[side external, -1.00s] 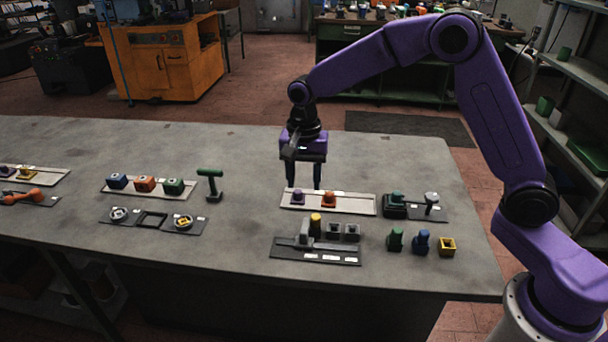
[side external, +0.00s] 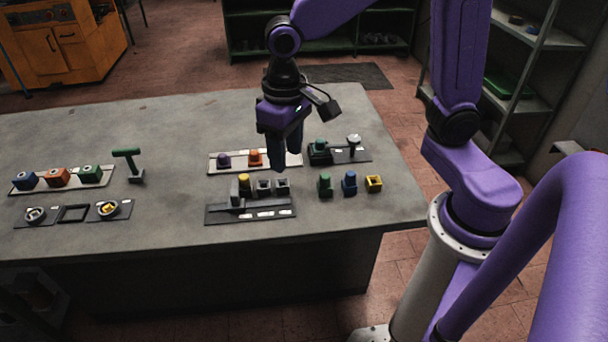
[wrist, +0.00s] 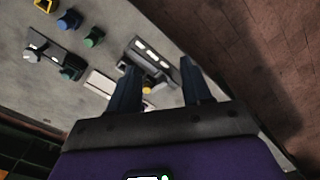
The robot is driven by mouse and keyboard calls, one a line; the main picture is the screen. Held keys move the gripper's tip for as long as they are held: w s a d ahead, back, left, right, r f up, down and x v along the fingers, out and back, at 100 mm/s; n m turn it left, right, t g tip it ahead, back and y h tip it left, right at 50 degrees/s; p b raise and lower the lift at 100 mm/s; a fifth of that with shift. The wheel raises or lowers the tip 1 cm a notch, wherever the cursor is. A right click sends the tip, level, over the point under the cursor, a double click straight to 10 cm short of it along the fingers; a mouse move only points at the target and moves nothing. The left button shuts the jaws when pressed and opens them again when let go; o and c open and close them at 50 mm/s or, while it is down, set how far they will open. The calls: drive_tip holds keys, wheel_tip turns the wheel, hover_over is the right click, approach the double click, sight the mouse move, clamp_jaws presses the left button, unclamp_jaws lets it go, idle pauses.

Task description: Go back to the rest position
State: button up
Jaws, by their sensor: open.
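My gripper (side external: 276,168) hangs with its fingers down above the table, in front of the right part of a white tray (side external: 226,171). Through the gap I see a dark fixture with a yellow part (wrist: 148,91) on the table beyond. In the side view this dark fixture (side external: 225,216) stands in front of the tray, with a yellow-topped piece (side external: 244,181) and small dark sockets.
Purple (side external: 223,160) and orange (side external: 255,158) pieces sit on the tray. Green (side external: 325,186), blue (side external: 349,184) and yellow (side external: 374,184) pieces stand at right. A green-handled tool (side external: 128,160) stands at left. The table's back (side external: 170,120) is clear.

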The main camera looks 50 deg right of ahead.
drive_tip(key=s+d+n, duration=0.4)
drive_tip(key=s+n, duration=0.1)
drive_tip(key=s, duration=0.3)
drive_tip(key=s+d+n, duration=0.4)
drive_tip(key=s+n, duration=0.2)
drive_tip(key=s, duration=0.2)
drive_tip(key=shift+s+d+f, duration=0.15)
drive_tip(key=shift+s+f, duration=0.05)
drive_tip(key=shift+f, duration=0.1)
